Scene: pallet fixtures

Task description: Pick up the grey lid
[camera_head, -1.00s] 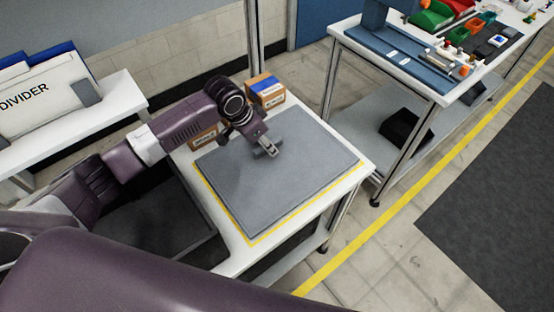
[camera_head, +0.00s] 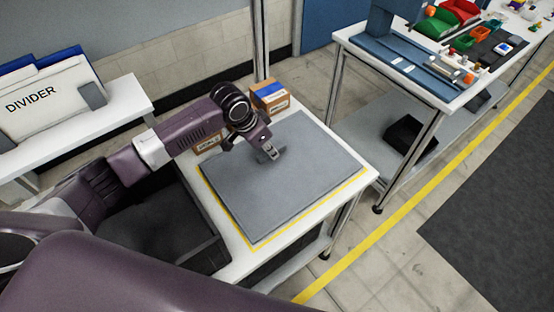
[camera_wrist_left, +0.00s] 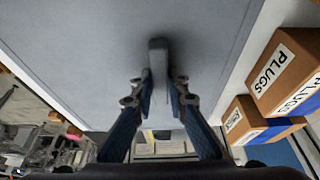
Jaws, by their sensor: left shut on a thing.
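The grey lid (camera_head: 285,185) is a large flat panel with a small raised grip near its back edge. It lies flat on the white table inside a yellow outline, and no gap beneath it is visible. It also fills much of the left wrist view (camera_wrist_left: 90,55), where its grip (camera_wrist_left: 157,58) stands between the two fingers. My left gripper (camera_head: 271,154) is over the back part of the lid, shut on the grip; it also shows in the left wrist view (camera_wrist_left: 160,92). My right gripper is not in view.
Cardboard boxes marked PLUGS (camera_wrist_left: 285,70) stand close by the lid's back edge; one has a blue band (camera_head: 270,97). A second bench (camera_head: 410,75) with parts and bins stands at the right. A divider box (camera_head: 45,98) is on the left bench.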

